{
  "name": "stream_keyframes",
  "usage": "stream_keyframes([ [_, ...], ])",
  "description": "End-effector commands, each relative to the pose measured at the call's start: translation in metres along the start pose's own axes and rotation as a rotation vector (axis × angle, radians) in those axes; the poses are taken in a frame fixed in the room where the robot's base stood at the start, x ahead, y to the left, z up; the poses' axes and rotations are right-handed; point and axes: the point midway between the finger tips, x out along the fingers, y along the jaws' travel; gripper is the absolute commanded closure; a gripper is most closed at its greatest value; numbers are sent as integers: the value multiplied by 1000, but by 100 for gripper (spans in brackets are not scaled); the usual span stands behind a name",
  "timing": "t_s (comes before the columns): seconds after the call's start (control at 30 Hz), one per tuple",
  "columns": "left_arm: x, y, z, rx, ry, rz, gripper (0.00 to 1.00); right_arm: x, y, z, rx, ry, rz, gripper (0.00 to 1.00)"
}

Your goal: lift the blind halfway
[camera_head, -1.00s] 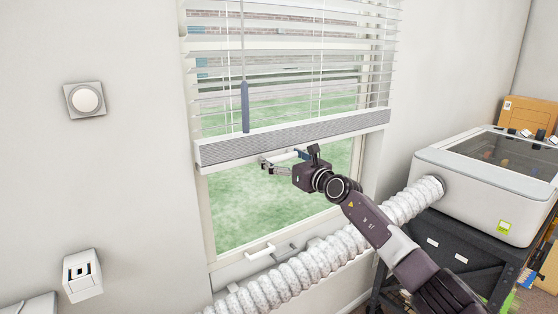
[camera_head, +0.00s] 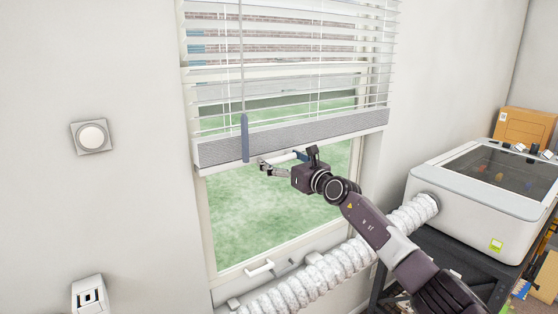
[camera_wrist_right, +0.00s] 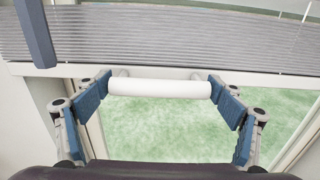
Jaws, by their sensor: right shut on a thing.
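The white slatted blind (camera_head: 300,88) hangs in the window, its thick grey bottom rail (camera_head: 290,139) part-way down the frame. Glass and green lawn show below the rail. A white bar handle (camera_wrist_right: 158,89) sits just under the rail. My right gripper (camera_head: 284,161) is at this handle; in the right wrist view, its blue-padded fingers (camera_wrist_right: 160,92) are shut on the handle from its two ends. A blue-grey wand (camera_head: 244,138) hangs in front of the blind, its lower end overlapping the rail. My left gripper is out of view.
A white ribbed hose (camera_head: 330,272) runs below the window to a white lidded machine (camera_head: 480,185) on a dark stand at the right. A white window latch (camera_head: 260,268) sits on the lower frame. A round wall switch (camera_head: 91,136) is on the bare left wall.

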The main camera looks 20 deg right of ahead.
Motion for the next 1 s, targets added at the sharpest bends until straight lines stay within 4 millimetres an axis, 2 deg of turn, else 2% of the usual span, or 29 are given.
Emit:
stream_keyframes([
  [0.03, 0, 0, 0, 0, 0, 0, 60, 0, -2, 3, 6, -6, -2, 12],
  [0.17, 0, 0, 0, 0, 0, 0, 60, 0, -1, 2, 4, -4, -2, 0],
  [0.57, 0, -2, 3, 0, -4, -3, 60, -4, -1, -1, -2, 1, -1, 0],
  [0.77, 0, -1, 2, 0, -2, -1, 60, -22, -1, -1, -5, 1, 0, 0],
  [1.0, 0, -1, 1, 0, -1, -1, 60, -58, -1, -1, 0, 0, 0, 0],
])
